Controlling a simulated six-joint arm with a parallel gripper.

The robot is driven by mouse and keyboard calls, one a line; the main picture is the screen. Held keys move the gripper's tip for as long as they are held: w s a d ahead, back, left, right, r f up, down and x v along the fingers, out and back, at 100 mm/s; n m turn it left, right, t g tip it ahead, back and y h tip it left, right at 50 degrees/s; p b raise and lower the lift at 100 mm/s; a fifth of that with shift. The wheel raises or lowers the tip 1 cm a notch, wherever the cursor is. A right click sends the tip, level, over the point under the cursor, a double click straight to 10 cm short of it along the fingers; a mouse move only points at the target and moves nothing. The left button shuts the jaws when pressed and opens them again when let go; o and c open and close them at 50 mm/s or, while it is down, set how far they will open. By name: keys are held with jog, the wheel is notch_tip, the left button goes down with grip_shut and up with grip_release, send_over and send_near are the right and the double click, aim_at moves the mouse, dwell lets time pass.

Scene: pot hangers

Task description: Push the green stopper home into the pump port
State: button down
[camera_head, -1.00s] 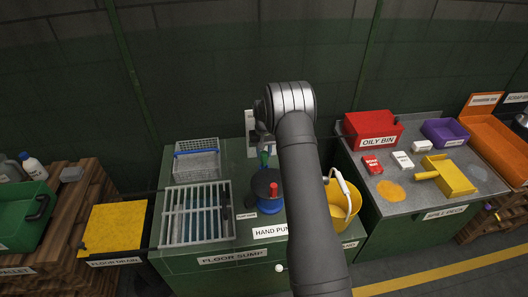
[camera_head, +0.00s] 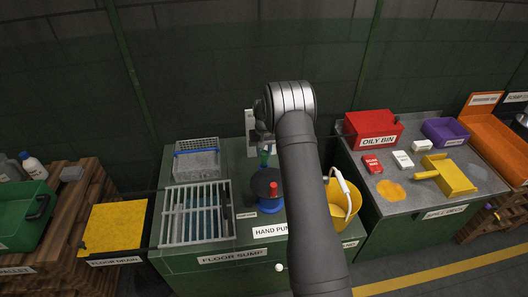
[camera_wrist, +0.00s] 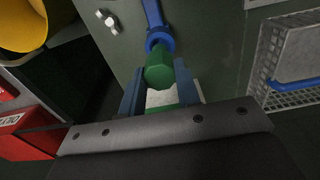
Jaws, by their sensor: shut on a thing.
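The green stopper (camera_wrist: 160,68) is between the fingers of my gripper (camera_wrist: 158,90), which is shut on it, in the wrist view. Its far end meets the blue ring of the pump port (camera_wrist: 159,38); how deep it sits inside cannot be told. A blue pipe runs up from the ring. In the head view, the green stopper (camera_head: 264,157) shows small below my gripper (camera_head: 263,140), behind the dark round pump top with a red knob (camera_head: 273,189). My wrist and arm hide part of this area.
A yellow bucket (camera_head: 338,208) stands right of the pump, partly behind my arm. A wire basket (camera_head: 197,160) and a barred sump grate (camera_head: 196,214) lie to the left. The red oily bin (camera_head: 372,127) is on the right bench. A metal valve-like fitting (camera_wrist: 108,20) shows in the wrist view.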

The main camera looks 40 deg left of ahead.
aim_at(264, 153)
jog(key=shift+f, duration=2.05)
jog(key=c, duration=1)
grip_release()
notch_tip(264, 153, up, 17)
jog(key=shift+r, duration=0.2)
jog(key=shift+f, duration=0.1)
notch_tip(264, 153, down, 17)
jog(key=shift+f, duration=0.1)
jog(key=shift+r, duration=0.25)
